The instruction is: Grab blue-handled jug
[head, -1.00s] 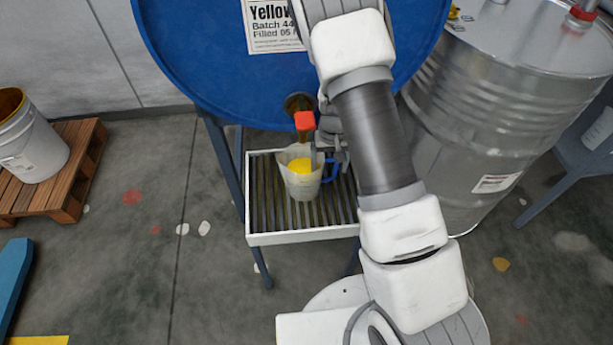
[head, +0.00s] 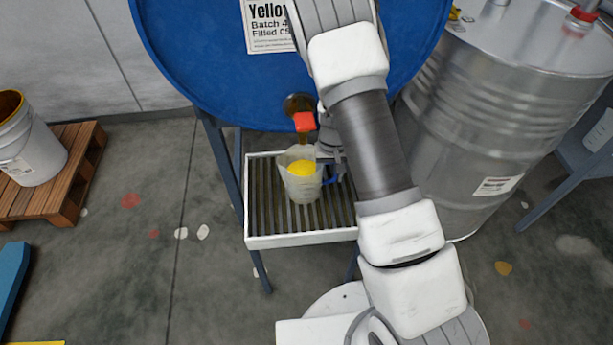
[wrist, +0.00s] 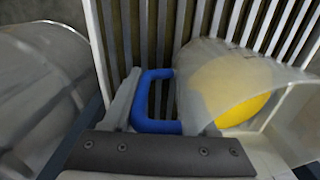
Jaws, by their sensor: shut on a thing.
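The jug (head: 301,187) is translucent white with yellow paint inside and a blue handle. In the head view it is over the slatted drip tray, below the orange-red tap (head: 304,121) of the blue drum. Whether its base touches the slats I cannot tell. In the wrist view the jug body (wrist: 205,85) is at the right, and its blue handle (wrist: 157,126) lies between my fingers. My gripper (wrist: 165,115) is shut on the handle. In the head view my gripper (head: 330,160) is at the jug's right side, partly hidden by my arm.
The slatted tray (head: 300,241) has a white rim and stands under the blue drum (head: 200,50). A steel drum (head: 490,120) stands close on the right. A white bucket (head: 30,145) sits on a wooden pallet (head: 60,205) at the left. The floor between pallet and tray is clear.

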